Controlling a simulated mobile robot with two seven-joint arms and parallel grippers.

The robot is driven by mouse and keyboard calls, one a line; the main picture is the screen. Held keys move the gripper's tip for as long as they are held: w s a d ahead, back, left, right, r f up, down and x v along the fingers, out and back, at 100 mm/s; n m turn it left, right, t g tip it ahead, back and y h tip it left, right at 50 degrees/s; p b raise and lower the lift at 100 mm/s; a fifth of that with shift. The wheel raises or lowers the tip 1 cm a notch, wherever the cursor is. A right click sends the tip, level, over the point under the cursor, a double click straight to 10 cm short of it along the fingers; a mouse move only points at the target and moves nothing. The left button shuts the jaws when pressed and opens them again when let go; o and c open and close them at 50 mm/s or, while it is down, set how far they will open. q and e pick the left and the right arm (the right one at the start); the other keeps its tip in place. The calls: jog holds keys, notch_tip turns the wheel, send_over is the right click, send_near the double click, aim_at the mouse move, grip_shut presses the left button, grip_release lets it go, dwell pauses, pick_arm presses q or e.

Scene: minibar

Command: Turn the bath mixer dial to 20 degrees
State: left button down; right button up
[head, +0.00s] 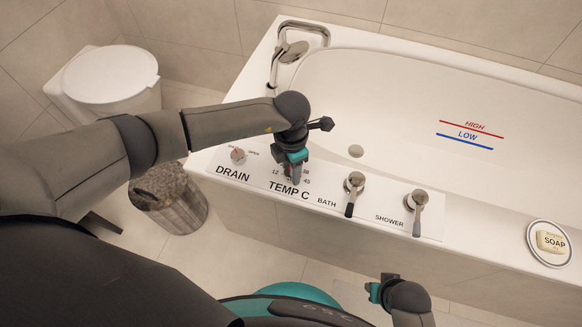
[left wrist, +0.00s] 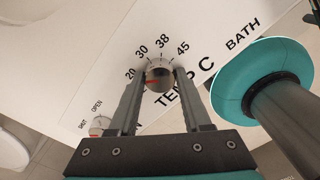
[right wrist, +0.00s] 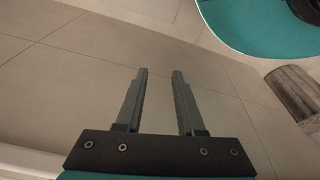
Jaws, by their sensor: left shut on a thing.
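The round metal mixer dial (left wrist: 160,76) is on the white panel above the "TEMP C" label. The scale reads 20, 30, 38 and 45 in the left wrist view; lower marks are hidden behind a finger. The dial's red mark is on its left side, pointing slightly below the 20. My left gripper (head: 294,177) is over the dial from above, its fingers (left wrist: 155,80) shut on opposite sides of it. In the head view the gripper mostly hides the dial. My right gripper (right wrist: 160,73) is open and empty over the floor, away from the panel.
The drain knob (head: 238,155) is left of the dial. The bath lever (head: 353,190) and shower lever (head: 417,215) are to its right. The tub rim and faucet (head: 290,50) lie behind. A soap dish (head: 549,243) sits at the right, a woven basket (head: 170,198) at the left.

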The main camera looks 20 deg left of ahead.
jog(key=shift+s, duration=0.1)
jog(key=shift+s+f, duration=0.1)
jog(key=shift+s, duration=0.3)
pick_arm(q)
jog(key=shift+c, duration=1.8)
grip_release()
pick_arm(e)
jog(key=shift+w, duration=0.1)
jog(key=shift+w, duration=0.1)
